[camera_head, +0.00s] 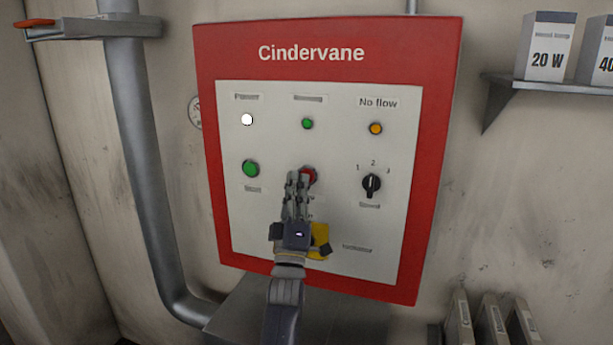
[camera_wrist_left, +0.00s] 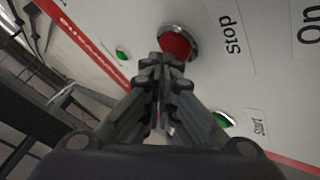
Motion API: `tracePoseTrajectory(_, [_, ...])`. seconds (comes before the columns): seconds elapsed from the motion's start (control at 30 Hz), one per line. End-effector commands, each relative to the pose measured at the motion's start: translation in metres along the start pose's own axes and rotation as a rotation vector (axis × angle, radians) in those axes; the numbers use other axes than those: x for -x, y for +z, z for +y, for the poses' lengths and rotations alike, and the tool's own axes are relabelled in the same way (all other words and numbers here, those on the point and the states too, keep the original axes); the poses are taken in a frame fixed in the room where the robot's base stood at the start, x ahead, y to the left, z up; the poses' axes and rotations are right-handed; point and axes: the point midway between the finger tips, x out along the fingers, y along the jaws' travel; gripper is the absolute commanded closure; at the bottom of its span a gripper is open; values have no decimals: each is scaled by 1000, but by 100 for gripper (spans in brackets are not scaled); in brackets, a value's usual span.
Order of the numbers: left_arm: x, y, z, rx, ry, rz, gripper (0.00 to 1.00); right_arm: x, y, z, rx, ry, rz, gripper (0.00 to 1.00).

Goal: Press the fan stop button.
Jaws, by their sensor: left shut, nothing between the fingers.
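The red stop button (camera_head: 311,174) sits in the middle of the white panel face. In the left wrist view the red button (camera_wrist_left: 176,44) has a metal ring and the label "Stop" beside it. My left gripper (camera_head: 299,178) is shut and empty, its fingertips right in front of the button and covering part of it. In the wrist view the shut fingertips (camera_wrist_left: 166,62) overlap the button's lower edge; I cannot tell whether they touch it. My right gripper is not in view.
The red "Cindervane" panel (camera_head: 325,33) also carries a green start button (camera_head: 251,168), a black rotary knob (camera_head: 371,184), a lit white lamp (camera_head: 247,119), a green lamp (camera_head: 307,123) and an amber lamp (camera_head: 376,128). A yellow part (camera_head: 319,240) shows behind my gripper. A grey pipe (camera_head: 150,160) runs left of the panel.

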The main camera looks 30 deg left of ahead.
Motion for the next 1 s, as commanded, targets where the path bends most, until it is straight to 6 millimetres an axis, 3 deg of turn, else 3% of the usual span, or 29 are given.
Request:
tracePoseTrajectory(0.5, [7, -6, 6, 0, 1, 1, 100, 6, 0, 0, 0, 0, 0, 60])
tracePoseTrajectory(1.0, [38, -28, 29, 0, 1, 0, 100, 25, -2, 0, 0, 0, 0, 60])
